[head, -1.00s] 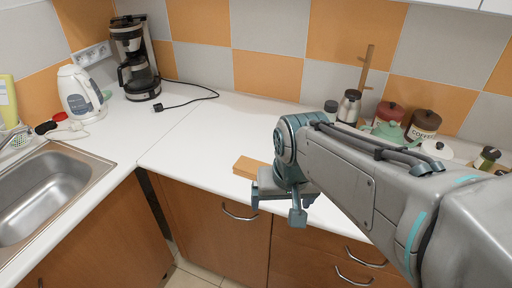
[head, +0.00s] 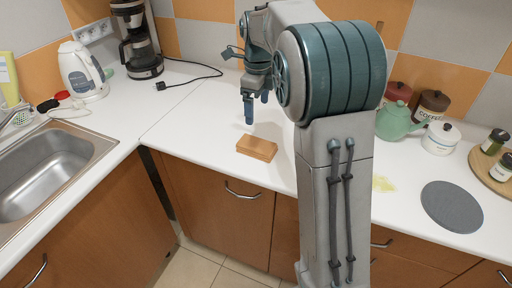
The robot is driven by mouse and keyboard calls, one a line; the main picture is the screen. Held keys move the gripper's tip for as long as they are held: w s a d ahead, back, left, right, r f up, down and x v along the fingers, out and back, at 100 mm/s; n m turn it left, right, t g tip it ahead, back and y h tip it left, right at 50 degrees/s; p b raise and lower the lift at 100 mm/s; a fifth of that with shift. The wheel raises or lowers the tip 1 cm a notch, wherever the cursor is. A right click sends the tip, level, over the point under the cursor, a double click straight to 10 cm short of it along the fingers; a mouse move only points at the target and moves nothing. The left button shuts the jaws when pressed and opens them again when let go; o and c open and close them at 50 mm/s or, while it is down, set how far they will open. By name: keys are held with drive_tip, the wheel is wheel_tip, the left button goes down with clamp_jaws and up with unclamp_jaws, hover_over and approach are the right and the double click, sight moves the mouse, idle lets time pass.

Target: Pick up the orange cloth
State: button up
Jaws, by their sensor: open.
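The orange cloth (head: 257,147) is a flat, block-like orange-brown piece in the head view. It lies on the white counter near its front edge, left of my arm. My gripper (head: 256,103) points down over the counter, behind the cloth in the picture and apart from it. Its fingers are open, with nothing seen between them. How high it is above the counter is hard to tell.
The sink (head: 52,172) is at the left, with a white kettle (head: 82,72) and a coffee maker (head: 137,42) behind. Counter left of the cloth is clear.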

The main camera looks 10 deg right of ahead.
sight(257, 143)
drive_tip(key=shift+m, duration=0.4)
drive_tip(key=f, duration=0.9)
drive_tip(key=f+p, duration=0.1)
drive_tip(key=f, duration=0.4)
drive_tip(key=shift+w+d, duration=0.1)
drive_tip(key=shift+w, duration=0.25)
drive_tip(key=c, duration=1.1)
